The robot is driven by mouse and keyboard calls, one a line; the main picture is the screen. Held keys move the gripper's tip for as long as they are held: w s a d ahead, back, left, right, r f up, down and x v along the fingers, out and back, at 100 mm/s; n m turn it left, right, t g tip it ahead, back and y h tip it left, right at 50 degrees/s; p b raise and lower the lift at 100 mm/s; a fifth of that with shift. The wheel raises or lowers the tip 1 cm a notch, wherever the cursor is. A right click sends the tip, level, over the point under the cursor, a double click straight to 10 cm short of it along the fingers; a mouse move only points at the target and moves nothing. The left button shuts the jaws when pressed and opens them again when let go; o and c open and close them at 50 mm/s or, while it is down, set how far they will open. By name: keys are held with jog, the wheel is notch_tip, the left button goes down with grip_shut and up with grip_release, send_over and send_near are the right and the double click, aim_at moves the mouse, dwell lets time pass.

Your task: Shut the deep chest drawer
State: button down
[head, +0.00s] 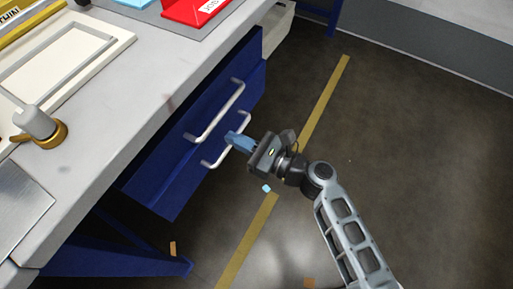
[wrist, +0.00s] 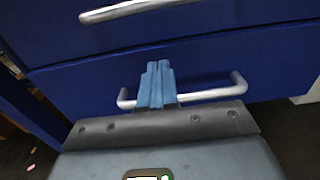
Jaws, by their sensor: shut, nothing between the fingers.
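A blue drawer chest (head: 245,65) stands under the workbench and has two fronts with silver bar handles. The lower front, likely the deep drawer (wrist: 230,75), carries the lower handle (wrist: 212,94), which also shows in the head view (head: 211,162). The upper handle (wrist: 130,9) sits above it. My gripper (head: 232,139) has its blue fingers shut and empty at the lower handle. In the wrist view, the fingertips (wrist: 158,66) overlap the middle of that handle, pointing at the front. I cannot tell whether they touch, or how far the drawer stands out.
The grey workbench top (head: 130,100) overhangs to the left, with a red tray (head: 190,10) and a plotter frame (head: 60,60) on it. A blue bench leg (head: 130,262) stands at lower left. The dark floor with a yellow line (head: 325,100) is mostly clear to the right.

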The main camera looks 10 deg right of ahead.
aim_at(218, 131)
jog(key=shift+x, duration=1.65)
jog(key=shift+w+a+b, duration=0.3)
jog(key=shift+w+a, duration=0.15)
jog(key=shift+a, duration=0.1)
jog(key=shift+w+a+r, duration=0.1)
jog(key=shift+w+a, duration=0.15)
jog(key=shift+a, duration=0.05)
